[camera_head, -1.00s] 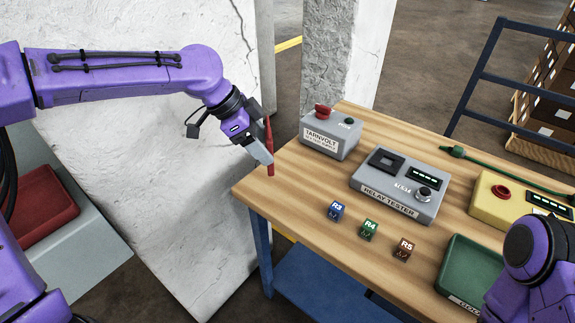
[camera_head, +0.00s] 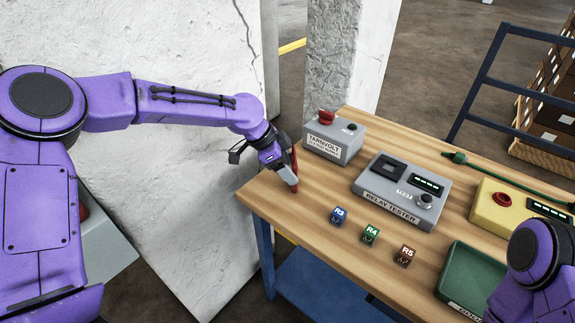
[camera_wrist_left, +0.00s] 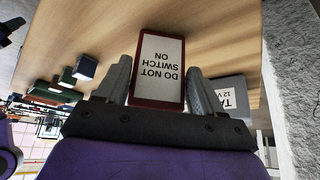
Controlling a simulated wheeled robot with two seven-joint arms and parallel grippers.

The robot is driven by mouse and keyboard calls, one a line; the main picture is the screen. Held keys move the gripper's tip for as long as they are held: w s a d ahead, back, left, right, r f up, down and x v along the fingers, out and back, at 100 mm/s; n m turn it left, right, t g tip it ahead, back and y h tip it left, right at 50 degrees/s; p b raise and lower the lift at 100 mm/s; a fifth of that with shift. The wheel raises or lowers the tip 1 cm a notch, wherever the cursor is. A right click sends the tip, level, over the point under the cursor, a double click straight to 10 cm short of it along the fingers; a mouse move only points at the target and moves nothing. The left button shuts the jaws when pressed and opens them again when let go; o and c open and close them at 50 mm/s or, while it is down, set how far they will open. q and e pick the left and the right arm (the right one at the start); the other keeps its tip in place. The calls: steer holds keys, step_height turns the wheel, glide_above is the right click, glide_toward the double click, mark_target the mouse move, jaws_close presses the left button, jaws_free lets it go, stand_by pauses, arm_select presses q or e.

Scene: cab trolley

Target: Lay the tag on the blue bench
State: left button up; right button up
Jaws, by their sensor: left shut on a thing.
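The tag (camera_wrist_left: 160,68) is a red-framed plate with a white face reading "DO NOT SWITCH ON". My left gripper (camera_wrist_left: 158,85) is shut on it, with a finger at each side. In the head view the red tag (camera_head: 295,165) shows edge-on and roughly upright in my left gripper (camera_head: 289,178). It is over the left end of the blue bench (camera_head: 310,205), which has a wooden top and blue legs. I cannot tell whether the tag's lower end touches the wood. My right gripper is out of view; only part of that arm shows at lower right.
The grey Tarnvolt box (camera_head: 333,140) stands just right of the tag. The relay tester (camera_head: 400,200), blocks R3 (camera_head: 339,215), R4 (camera_head: 370,235) and R5 (camera_head: 404,256), a green tray (camera_head: 465,265) and a yellow box (camera_head: 497,208) are farther right. Bare wood lies between the tag and R3.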

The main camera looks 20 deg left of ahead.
arm_select(q)
steer(key=o, duration=1)
steer(key=shift+f, duration=0.1)
steer(key=v, duration=1.2)
steer(key=shift+r, duration=0.25)
